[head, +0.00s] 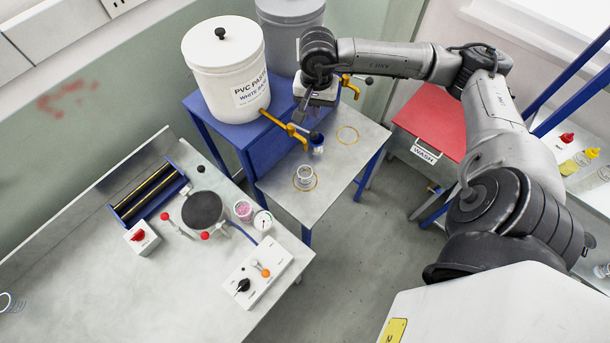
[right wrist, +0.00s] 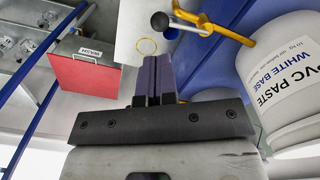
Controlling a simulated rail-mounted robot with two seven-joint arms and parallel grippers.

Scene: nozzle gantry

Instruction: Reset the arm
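My right arm reaches in from the right in the head view. Its gripper (head: 304,109) hangs beside the yellow taps, above the small metal table. In the right wrist view the two dark purple fingers (right wrist: 158,64) lie side by side, pressed together, with nothing visible between them. A yellow tap with a black ball knob (right wrist: 160,21) is just beyond the fingertips in that view. My left gripper is in neither view.
A white PVC paste bucket (head: 226,70) stands on a blue stand beside a grey bucket (head: 290,28). A clear cup (head: 305,174) and a blue cup (head: 317,148) stand on the metal table (head: 285,199). A red-topped wash bin (head: 432,125) is at right. Floor in front is clear.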

